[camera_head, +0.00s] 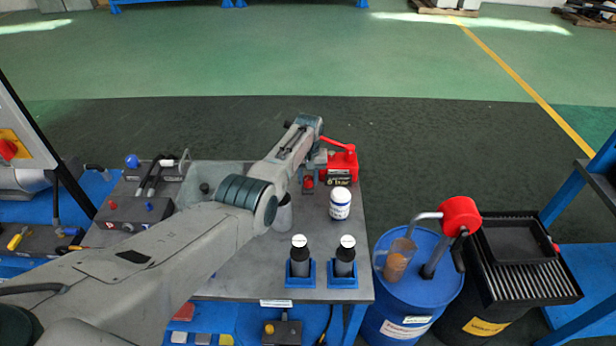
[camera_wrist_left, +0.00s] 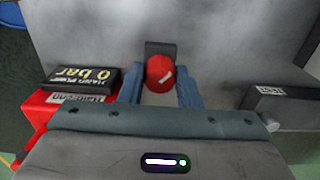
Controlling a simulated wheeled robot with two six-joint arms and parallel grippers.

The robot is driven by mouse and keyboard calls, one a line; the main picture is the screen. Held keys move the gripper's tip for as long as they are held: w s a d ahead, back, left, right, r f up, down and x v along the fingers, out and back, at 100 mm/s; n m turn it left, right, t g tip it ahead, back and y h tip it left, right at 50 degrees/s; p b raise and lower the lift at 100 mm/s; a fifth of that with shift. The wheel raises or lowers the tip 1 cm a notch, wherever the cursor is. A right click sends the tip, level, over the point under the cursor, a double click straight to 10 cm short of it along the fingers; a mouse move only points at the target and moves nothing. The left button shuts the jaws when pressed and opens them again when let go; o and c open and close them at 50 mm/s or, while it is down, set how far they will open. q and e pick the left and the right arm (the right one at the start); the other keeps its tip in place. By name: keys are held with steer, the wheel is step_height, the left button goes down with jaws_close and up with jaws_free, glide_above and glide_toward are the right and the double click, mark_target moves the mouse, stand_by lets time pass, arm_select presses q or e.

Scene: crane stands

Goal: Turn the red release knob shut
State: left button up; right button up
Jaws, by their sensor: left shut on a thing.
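The red release knob (camera_wrist_left: 159,70) shows between the two fingers of my left gripper (camera_wrist_left: 160,88) in the left wrist view. It has a slanted white mark on top and sits at a dark block (camera_wrist_left: 160,48). The gripper is shut on the knob, one finger on each side. In the head view the knob (camera_head: 309,182) shows just below my left gripper (camera_head: 311,168), near the far right part of the grey table. The red hand pump (camera_head: 341,163) stands right of it, its display (camera_wrist_left: 82,76) reading 0 bar. My right gripper is not in view.
A white bottle (camera_head: 340,204) and two dark bottles in blue holders (camera_head: 301,278) stand nearer on the table (camera_head: 235,272). A blue drum (camera_head: 420,278) with a red-topped pump is at the right. My left arm hides part of the table.

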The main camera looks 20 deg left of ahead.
arm_select(q)
steer(key=n, duration=0.4)
steer(key=shift+n, duration=1.9)
steer(key=o, duration=1)
